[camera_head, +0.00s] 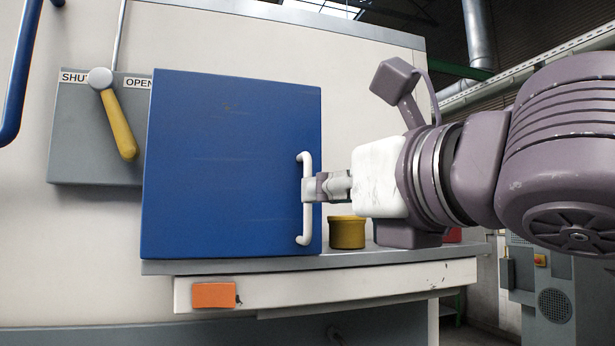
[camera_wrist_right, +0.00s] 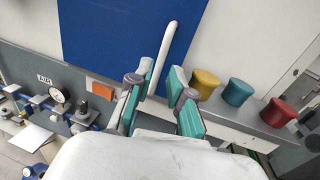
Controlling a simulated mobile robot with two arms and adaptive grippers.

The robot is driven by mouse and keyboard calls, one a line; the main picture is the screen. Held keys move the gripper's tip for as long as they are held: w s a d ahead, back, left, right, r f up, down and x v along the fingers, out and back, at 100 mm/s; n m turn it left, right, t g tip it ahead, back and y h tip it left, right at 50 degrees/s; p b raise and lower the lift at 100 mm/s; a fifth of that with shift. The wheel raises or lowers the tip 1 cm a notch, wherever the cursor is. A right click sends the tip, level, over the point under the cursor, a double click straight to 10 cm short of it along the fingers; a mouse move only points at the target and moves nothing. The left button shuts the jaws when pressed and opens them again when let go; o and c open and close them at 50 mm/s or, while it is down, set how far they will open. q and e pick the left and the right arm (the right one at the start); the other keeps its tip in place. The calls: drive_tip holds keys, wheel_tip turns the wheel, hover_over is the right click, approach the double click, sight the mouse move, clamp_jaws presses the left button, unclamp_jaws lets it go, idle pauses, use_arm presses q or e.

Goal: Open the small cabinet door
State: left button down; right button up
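The small cabinet's blue door (camera_head: 230,150) faces me and looks shut, flat across the front. Its white vertical bar handle (camera_head: 305,230) is near the right edge. My right gripper (camera_head: 311,189) reaches in from the right, with its fingers at the handle's middle. In the right wrist view the white handle (camera_wrist_right: 170,45) runs between the two teal-padded fingers (camera_wrist_right: 163,82). The fingers look apart, with a visible gap on at least one side of the bar. Whether either pad touches it is unclear. My left gripper is not in view.
A yellow pot (camera_head: 347,233) stands on the shelf under my right wrist. Teal (camera_wrist_right: 237,93) and red (camera_wrist_right: 278,113) pots stand beside it in the wrist view. A lever with a yellow grip (camera_head: 120,128) is on the left panel. An orange block (camera_head: 214,295) is on the shelf's front.

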sight(308, 230)
drive_tip(key=p+x, duration=0.1)
drive_tip(key=x, duration=0.4)
clamp_jaws()
